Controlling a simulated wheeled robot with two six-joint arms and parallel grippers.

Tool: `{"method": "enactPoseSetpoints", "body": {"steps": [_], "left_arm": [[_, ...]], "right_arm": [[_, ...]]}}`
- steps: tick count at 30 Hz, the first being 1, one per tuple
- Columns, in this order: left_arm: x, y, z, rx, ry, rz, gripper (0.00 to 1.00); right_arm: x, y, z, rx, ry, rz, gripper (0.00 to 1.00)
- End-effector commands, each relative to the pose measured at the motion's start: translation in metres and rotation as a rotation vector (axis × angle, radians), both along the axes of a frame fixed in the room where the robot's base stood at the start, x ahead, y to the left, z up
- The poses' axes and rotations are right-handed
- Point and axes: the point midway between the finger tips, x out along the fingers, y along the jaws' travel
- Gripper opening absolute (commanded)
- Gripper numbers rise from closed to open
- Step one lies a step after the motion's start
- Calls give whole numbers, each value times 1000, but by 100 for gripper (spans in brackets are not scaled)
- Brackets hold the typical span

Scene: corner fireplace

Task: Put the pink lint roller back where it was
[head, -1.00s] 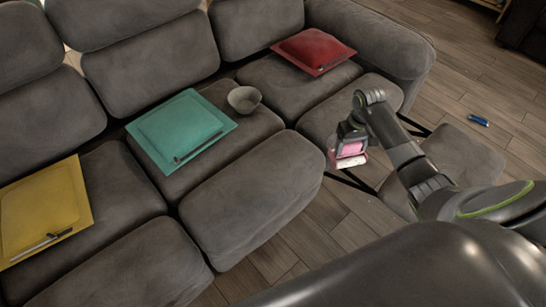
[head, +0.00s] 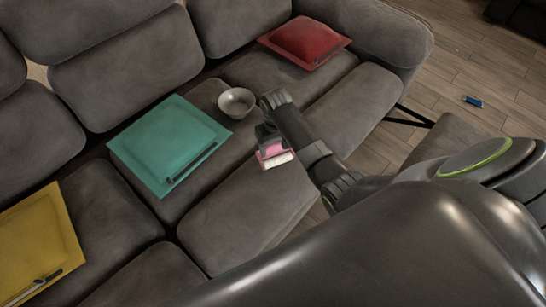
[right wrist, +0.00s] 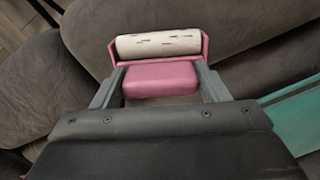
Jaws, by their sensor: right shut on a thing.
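The pink lint roller (head: 272,152) has a pink body and a white roll with dark marks. My right gripper (head: 269,139) is shut on it and holds it over the grey sofa seat, just below and right of the grey bowl in the head view. In the right wrist view, the lint roller (right wrist: 160,78) sits between the fingers of my right gripper (right wrist: 160,90), its white roll pointing away from the gripper. I cannot tell how far above the cushion it is. My left gripper is not in view.
A grey bowl (head: 237,102) stands on the seat beside my right gripper. Teal (head: 165,140), yellow (head: 32,240) and red (head: 303,41) flat items lie on the grey sofa (head: 240,200). A small blue object (head: 473,102) lies on the wooden floor. The front cushions are bare.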

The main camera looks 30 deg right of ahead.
Motion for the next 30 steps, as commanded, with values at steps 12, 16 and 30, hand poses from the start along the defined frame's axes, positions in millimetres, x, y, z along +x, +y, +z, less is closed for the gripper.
{"method": "enactPoseSetpoints", "body": {"steps": [12,16,30], "left_arm": [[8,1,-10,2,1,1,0],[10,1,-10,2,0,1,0],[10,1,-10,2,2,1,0]], "right_arm": [[0,0,-56,0,0,0,47],[0,0,-63,0,-2,0,47],[0,0,-65,0,-2,0,88]]}}
